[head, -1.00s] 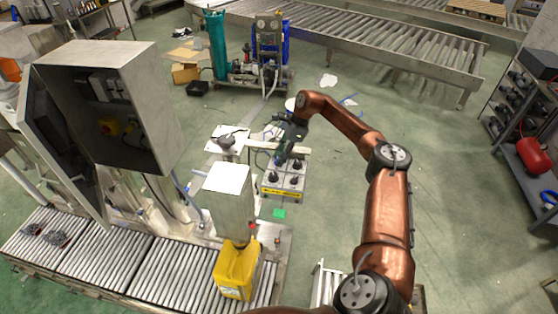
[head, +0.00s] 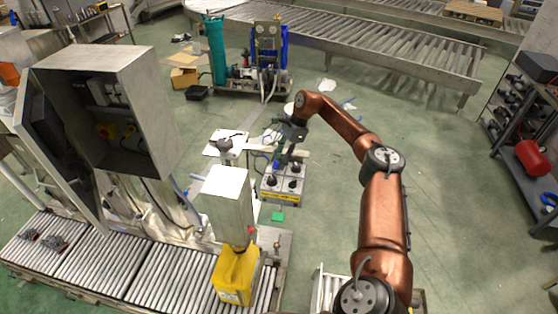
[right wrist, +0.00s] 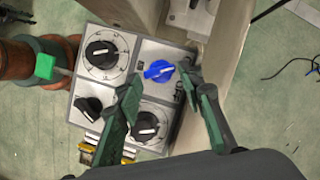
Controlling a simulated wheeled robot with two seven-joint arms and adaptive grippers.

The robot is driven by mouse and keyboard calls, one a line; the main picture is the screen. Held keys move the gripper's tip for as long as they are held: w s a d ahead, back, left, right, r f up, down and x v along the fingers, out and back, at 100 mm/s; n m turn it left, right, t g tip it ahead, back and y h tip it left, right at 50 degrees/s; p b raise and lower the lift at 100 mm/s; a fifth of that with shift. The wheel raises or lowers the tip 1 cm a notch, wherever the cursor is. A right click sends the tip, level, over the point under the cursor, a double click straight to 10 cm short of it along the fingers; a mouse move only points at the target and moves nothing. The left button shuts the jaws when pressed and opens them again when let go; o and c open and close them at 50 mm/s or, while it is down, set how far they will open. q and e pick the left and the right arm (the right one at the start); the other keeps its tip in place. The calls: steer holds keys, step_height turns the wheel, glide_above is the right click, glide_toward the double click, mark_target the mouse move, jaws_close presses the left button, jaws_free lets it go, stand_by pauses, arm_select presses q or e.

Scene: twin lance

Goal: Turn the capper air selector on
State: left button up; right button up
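A grey control box (head: 283,186) with a yellow label strip stands by the conveyor in the head view. In the right wrist view its panel (right wrist: 118,67) carries a blue selector knob (right wrist: 159,70) at upper right and three black knobs: upper left (right wrist: 101,53), lower left (right wrist: 88,108) and lower right (right wrist: 146,126). Which is the capper air selector I cannot read. My right gripper (right wrist: 160,76) is open, its green fingers either side of the blue knob; contact is not clear. It also shows above the box in the head view (head: 283,152). My left gripper is not in view.
An open cabinet (head: 115,110) is at left. A beam edge (right wrist: 222,70) runs close to my right finger.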

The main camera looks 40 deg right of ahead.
steer(key=shift+w+a, duration=0.1)
steer(key=shift+w, duration=0.05)
steer(key=v, duration=1.2)
stand_by(0.3)
